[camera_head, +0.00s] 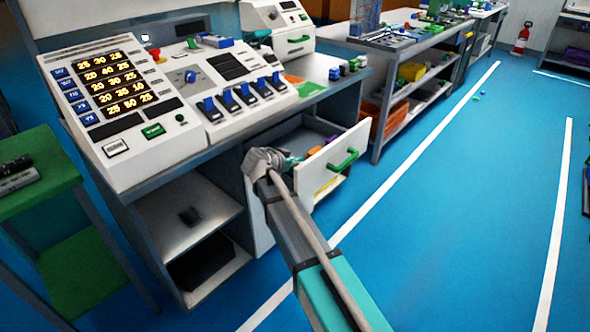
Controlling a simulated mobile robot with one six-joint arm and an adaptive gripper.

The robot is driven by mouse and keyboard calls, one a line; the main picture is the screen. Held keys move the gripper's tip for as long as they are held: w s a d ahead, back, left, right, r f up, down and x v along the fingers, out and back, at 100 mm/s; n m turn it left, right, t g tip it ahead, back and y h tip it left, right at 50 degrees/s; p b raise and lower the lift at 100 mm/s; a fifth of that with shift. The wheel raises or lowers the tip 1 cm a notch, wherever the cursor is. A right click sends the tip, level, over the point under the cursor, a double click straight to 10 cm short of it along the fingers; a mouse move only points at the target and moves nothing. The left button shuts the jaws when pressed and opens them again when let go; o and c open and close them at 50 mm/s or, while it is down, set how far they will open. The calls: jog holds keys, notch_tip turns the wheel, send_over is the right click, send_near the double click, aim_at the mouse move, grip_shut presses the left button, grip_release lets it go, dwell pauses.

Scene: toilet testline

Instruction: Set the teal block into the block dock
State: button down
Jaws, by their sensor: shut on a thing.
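My gripper (281,161) is at the open white drawer (335,161) under the console table, reaching in over its left side. A small patch of teal, which looks like the teal block (291,161), shows at the fingertips. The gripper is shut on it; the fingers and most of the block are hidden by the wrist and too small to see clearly. I cannot make out which thing is the block dock.
The drawer has a green handle (342,160) and holds orange, purple and yellow items. The console (122,110) with switches fills the table's left. A green stool (40,190) stands at far left. A shelved bench (400,60) is behind. The blue floor at right is mostly clear.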

jog(key=shift+f+b, duration=0.3)
jog(key=shift+f, duration=0.2)
jog(key=shift+f, duration=0.15)
jog(key=shift+c, duration=2.2)
grip_release()
jog(key=shift+r, duration=0.25)
jog(key=shift+s+a+r+p, duration=0.15)
jog(key=shift+s+p, duration=0.1)
jog(key=shift+p, duration=0.05)
jog(key=p+v, duration=0.5)
jog(key=v, duration=0.6)
jog(key=shift+s, duration=0.15)
